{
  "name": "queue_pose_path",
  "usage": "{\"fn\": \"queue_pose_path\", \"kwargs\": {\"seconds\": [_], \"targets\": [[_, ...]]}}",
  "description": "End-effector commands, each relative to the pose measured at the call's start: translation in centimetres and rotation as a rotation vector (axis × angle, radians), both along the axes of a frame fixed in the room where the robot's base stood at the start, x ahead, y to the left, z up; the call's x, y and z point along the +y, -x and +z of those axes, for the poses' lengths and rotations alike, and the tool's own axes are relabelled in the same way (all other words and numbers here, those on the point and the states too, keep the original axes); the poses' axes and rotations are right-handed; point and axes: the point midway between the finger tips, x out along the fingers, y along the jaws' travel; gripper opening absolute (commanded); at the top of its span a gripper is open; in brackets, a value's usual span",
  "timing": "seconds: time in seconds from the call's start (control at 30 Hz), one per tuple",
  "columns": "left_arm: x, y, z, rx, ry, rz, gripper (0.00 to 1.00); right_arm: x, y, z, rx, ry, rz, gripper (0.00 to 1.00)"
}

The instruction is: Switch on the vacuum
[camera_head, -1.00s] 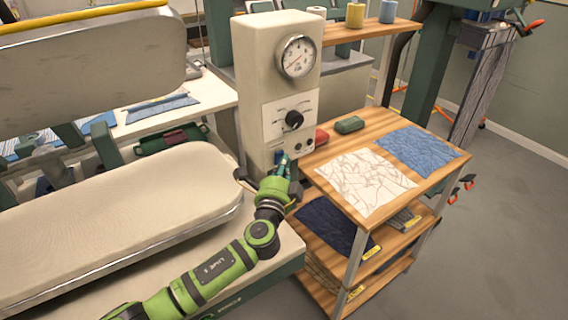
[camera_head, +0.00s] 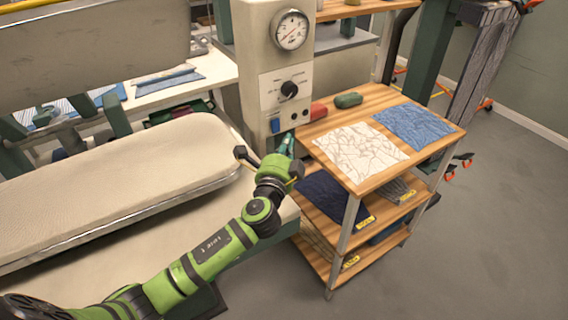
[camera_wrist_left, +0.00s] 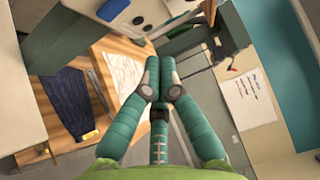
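The cream control column (camera_head: 246,60) carries a gauge (camera_head: 291,30), a black rotary knob (camera_head: 289,90), two small dark round fittings and a blue switch (camera_head: 275,126) low on its front. The blue switch also shows at the top of the left wrist view (camera_wrist_left: 113,10). Whether it is on or off I cannot tell. No label naming the vacuum is readable. My left gripper (camera_head: 287,139) is just below and right of the blue switch, apparently clear of it. Its teal fingers are drawn together with nothing between them in the left wrist view (camera_wrist_left: 160,62). My right gripper is in neither view.
A padded pressing board (camera_head: 120,175) lies left of the column. Right of it is a wooden shelf cart (camera_head: 385,97) with white cloth (camera_head: 358,153), blue cloth (camera_head: 415,126), a red block (camera_head: 318,111) and a green block (camera_head: 348,100). Open floor lies at right.

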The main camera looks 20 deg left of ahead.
Motion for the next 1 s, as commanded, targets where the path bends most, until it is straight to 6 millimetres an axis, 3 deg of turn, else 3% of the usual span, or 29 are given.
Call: {"fn": "queue_pose_path", "kwargs": {"seconds": [0.1, 0.2, 0.3, 0.4, 0.7, 1.0], "targets": [[-0.1, 2.4, -0.2, 0.003, -0.001, 0.002, 0.0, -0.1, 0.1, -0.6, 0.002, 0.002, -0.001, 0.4], [-0.3, 3.9, 0.1, 0.002, -0.001, 0.002, 0.0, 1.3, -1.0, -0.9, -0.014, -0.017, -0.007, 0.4], [-0.5, 5.1, 0.2, 0.001, 0.0, 0.002, 0.0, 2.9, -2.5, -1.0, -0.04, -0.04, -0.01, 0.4], [-0.5, 5.8, 0.4, 0.001, -0.001, 0.003, 0.0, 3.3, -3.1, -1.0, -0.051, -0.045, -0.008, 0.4], [-0.5, 6.2, 0.5, 0.002, -0.002, 0.004, 0.0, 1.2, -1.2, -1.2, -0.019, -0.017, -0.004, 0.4], [-0.5, 6.3, 0.3, 0.009, 0.01, 0.007, 0.0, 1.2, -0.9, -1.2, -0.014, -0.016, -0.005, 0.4]]}}
